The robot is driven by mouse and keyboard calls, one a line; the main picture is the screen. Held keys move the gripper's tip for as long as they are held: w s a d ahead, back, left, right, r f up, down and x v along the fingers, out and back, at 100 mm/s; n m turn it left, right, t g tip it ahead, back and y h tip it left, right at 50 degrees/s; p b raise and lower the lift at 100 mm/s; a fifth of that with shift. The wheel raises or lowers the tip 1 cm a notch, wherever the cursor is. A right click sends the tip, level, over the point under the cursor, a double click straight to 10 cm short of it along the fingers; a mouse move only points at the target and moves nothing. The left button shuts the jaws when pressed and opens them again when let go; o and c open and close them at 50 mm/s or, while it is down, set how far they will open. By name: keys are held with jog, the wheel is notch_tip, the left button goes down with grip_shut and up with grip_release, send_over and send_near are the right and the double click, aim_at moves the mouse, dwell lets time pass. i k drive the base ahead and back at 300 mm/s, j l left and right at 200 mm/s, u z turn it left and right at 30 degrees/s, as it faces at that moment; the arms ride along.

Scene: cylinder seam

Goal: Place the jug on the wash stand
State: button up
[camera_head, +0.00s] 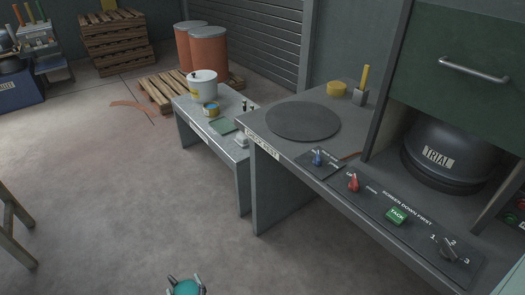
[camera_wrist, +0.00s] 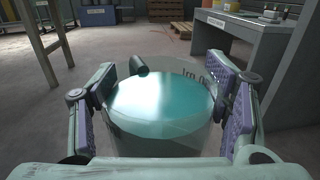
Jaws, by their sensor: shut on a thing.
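The jug (camera_wrist: 160,143) is a clear, round vessel with teal liquid inside, seen from above in the wrist view. My gripper (camera_wrist: 168,97) is shut on it, with a purple-padded finger on each side. Dark lettering shows on its far wall, partly hidden. In the head view only the teal top of the jug (camera_head: 187,288) shows at the bottom edge, with my gripper (camera_head: 186,282) around it. A low grey stand (camera_head: 237,163), likely the wash stand, is ahead and apart from the jug. It carries a white bucket (camera_head: 203,87), a small tin, and a green cloth (camera_head: 223,126).
A taller grey bench (camera_head: 268,186) with a round dark plate (camera_head: 303,121) and a control panel (camera_head: 398,223) stands at right. Pallets (camera_head: 117,40) and orange drums (camera_head: 208,50) are behind. A trestle leg (camera_head: 14,225) is at left. The floor between is clear.

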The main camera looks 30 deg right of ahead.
aim_at(226, 112)
jog(key=i+j+z, duration=0.15)
jog(key=i+z, duration=0.15)
jog(key=z, duration=0.15)
jog(key=i+j+z, duration=0.2)
jog(key=z, duration=0.2)
jog(key=i+j+z, duration=0.55)
jog(key=j, duration=0.2)
jog(key=i+j, duration=0.15)
jog(key=j, duration=0.2)
jog(key=i+j, duration=0.15)
jog(key=j, duration=0.15)
jog(key=i+j+z, duration=0.1)
jog(key=j, duration=0.25)
jog(key=i+j, duration=0.2)
jog(key=i+j+z, duration=0.1)
jog(key=j, duration=0.35)
